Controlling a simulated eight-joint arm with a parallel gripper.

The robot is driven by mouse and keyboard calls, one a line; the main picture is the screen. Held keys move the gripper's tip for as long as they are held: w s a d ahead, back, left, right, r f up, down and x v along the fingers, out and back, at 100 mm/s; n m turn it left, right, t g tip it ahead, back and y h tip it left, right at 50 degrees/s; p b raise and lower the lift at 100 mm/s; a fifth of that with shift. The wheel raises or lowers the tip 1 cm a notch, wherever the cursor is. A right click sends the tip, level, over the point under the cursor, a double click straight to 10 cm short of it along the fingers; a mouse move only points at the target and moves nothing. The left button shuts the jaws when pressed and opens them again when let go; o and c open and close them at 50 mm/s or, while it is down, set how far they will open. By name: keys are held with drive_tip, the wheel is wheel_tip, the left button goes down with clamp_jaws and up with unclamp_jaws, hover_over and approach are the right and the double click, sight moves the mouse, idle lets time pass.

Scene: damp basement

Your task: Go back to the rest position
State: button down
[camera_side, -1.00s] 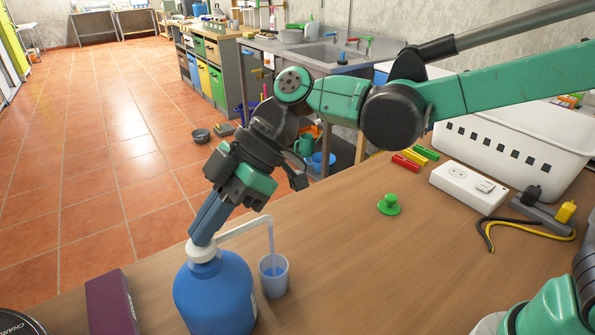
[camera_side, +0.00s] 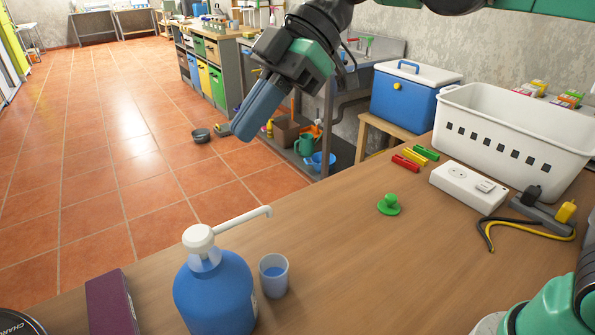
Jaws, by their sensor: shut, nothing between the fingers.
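My gripper (camera_side: 244,134) is in the air above and behind the table, up and to the right of the pump bottle. Its blue-grey fingers are shut together and empty, pointing down and to the left. The blue pump bottle (camera_side: 214,295) stands upright at the front left of the table. Its white pump head (camera_side: 199,238) stands raised, with the spout reaching right over the cup. The clear cup (camera_side: 273,275) stands next to the bottle with blue liquid in it.
A green knobbed piece (camera_side: 389,205), a white power strip (camera_side: 468,187), a white basket (camera_side: 515,138) and a black-yellow cable (camera_side: 524,222) are on the right. A dark purple box (camera_side: 111,303) is at left.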

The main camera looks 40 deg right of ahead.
drive_tip(key=shift+d+r, duration=0.3)
drive_tip(key=s+d+f+m+t+h, duration=0.2)
drive_tip(key=d+f+m, duration=0.4)
drive_tip(key=d+m, duration=0.3)
drive_tip(key=s+d+f+m+t+h, duration=0.2)
drive_tip(key=d+f+m+t+h, duration=0.3)
drive_tip(key=d+f+m+h, duration=0.2)
drive_tip(key=shift+s+d+f+m, duration=0.15)
drive_tip(key=shift+d+f+m, duration=0.15)
drive_tip(key=shift+d+m, duration=0.65)
drive_tip(key=shift+a, duration=0.15)
drive_tip(key=w+a+r+n+g+y, duration=0.2)
drive_tip(key=a+r+n+g+y, duration=0.1)
drive_tip(key=a+r+n, duration=0.4)
drive_tip(key=w+a+r+n+g+y, duration=0.2)
drive_tip(key=a+r+n+g+y, duration=0.2)
drive_tip(key=a+r+n+y, duration=0.2)
drive_tip(key=a+r+n, duration=0.2)
drive_tip(key=a+n, duration=0.2)
drive_tip(key=n, duration=0.1)
drive_tip(key=shift+a+r, duration=0.25)
drive_tip(key=shift+a, duration=0.05)
